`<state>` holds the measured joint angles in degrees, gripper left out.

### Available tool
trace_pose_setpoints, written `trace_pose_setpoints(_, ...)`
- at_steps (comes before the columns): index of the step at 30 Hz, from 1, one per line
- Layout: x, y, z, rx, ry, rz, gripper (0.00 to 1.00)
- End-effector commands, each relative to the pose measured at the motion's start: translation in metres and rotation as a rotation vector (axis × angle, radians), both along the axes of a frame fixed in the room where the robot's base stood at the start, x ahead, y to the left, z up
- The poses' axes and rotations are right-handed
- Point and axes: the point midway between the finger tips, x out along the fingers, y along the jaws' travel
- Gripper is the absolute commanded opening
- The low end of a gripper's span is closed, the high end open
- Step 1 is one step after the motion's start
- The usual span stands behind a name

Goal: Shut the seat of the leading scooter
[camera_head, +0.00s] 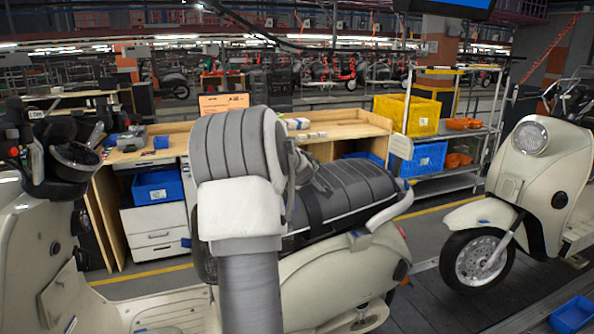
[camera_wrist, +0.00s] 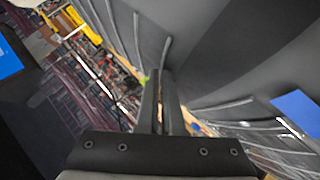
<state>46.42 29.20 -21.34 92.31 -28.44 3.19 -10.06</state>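The leading cream scooter (camera_head: 335,285) stands in the near left of the head view, facing left. Its dark ribbed seat (camera_head: 350,190) lies low along the top of the body; its front part is hidden behind my arm, and I cannot tell whether it is fully down. In the head view my gripper is mostly hidden behind my arm, by the seat. In the wrist view my gripper's fingers (camera_wrist: 160,105) are side by side with only a thin gap, and nothing clearly held. A dark ribbed surface, likely the seat (camera_wrist: 225,50), is close to the fingertips.
A second cream scooter (camera_head: 535,165) stands behind on the right. Beyond the line is a wooden workbench (camera_head: 345,125) with a blue bin (camera_head: 158,187). A rack holds a yellow crate (camera_head: 407,115) and a blue crate (camera_head: 425,158). The floor between the scooters is clear.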

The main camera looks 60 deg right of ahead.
Motion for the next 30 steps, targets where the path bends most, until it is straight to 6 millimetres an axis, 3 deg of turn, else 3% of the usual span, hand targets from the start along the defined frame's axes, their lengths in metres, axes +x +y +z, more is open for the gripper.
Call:
trace_pose_setpoints(1,-0.010,-0.005,-0.009,0.008,0.009,-0.015,0.00)
trace_pose_setpoints(6,-0.014,-0.009,-0.017,0.009,0.010,-0.014,0.00)
trace_pose_setpoints(21,-0.017,-0.009,-0.021,0.013,0.015,-0.018,0.00)
trace_pose_setpoints(30,-0.021,0.013,-0.007,0.009,0.010,-0.014,0.00)
